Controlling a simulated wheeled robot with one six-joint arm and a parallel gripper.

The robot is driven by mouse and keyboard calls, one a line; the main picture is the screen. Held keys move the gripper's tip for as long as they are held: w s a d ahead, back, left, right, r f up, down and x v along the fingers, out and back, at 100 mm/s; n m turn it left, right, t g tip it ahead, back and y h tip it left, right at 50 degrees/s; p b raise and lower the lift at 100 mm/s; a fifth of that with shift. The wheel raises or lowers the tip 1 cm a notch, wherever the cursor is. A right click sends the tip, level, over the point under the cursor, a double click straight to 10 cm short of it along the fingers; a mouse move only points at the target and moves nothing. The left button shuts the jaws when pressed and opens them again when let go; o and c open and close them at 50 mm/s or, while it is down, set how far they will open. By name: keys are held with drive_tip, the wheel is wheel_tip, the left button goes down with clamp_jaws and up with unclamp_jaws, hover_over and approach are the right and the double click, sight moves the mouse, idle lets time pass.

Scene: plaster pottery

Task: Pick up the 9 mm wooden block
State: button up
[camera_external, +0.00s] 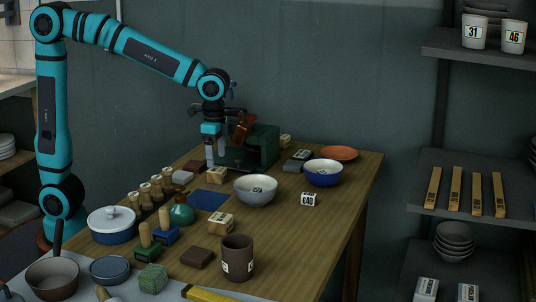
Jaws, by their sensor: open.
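Several pale wooden blocks with dark printed labels are on the table. One wooden block (220,222) sits near the middle, in front of the blue mat. Another wooden block (217,174) is just below my gripper, and a third wooden block (285,141) stands at the back by the green box. The labels are too small to read, so I cannot tell which is the 9 mm one. My gripper (210,162) points down over the back left of the table, close above the second block. It is open, and no block shows in it. I cannot tell whether the fingers are around that block.
The green box (263,146) stands right beside my gripper. A grey bowl (255,196), a blue bowl (323,178) and an orange plate (338,153) are to the right.

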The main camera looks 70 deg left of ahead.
sight(217, 169)
drive_tip(key=shift+f, duration=2.95)
drive_tip(key=c, duration=1.1)
drive_tip(key=shift+r, duration=0.1)
